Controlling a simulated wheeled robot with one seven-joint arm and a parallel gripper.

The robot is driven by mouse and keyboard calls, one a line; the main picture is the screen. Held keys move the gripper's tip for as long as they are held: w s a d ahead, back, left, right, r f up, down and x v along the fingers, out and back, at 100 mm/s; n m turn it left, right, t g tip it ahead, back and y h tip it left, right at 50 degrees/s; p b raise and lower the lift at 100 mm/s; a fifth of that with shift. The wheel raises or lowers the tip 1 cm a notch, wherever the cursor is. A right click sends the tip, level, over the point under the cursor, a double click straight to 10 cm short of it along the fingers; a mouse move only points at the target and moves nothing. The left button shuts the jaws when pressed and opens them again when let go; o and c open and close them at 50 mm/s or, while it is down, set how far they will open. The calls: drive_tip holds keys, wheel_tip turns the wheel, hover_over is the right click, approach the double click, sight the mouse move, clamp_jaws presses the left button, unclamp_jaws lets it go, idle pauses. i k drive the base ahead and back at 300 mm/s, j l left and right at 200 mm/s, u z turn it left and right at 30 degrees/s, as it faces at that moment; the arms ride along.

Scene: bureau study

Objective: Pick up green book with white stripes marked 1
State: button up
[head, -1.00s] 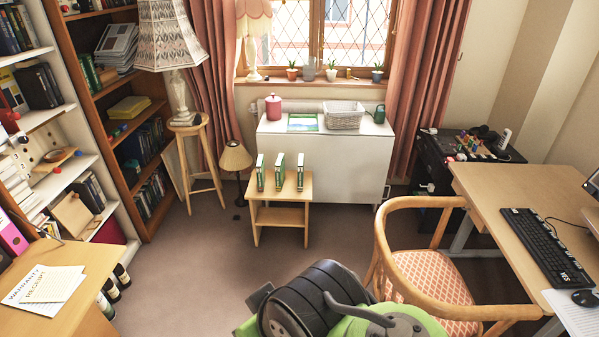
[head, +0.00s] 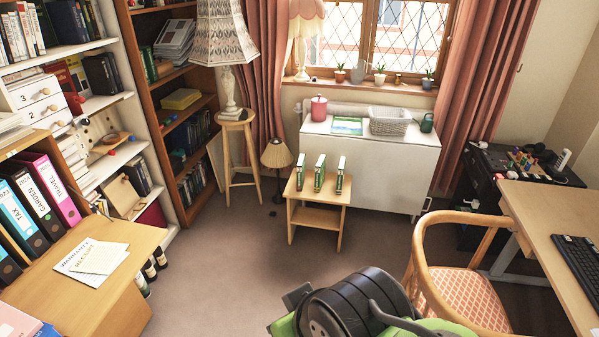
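Three slim green-and-white books stand upright and apart on a small wooden side table (head: 322,196): a left book (head: 301,172), a middle book (head: 319,173) and a right book (head: 340,175). Their number marks are too small to read, so I cannot tell which is marked 1. Parts of my own green and black arm show at the bottom of the head view. My gripper is not in view, and the books stand clear of my arm.
A wooden armchair (head: 462,290) stands at the right by a desk (head: 548,220). A desk with papers (head: 92,258) and binders is at the left. A stool with a lamp (head: 236,120) and a white cabinet (head: 385,165) stand behind. Carpet (head: 215,265) before the side table is clear.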

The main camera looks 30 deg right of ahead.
sight(339, 178)
drive_tip(key=z, duration=1.3)
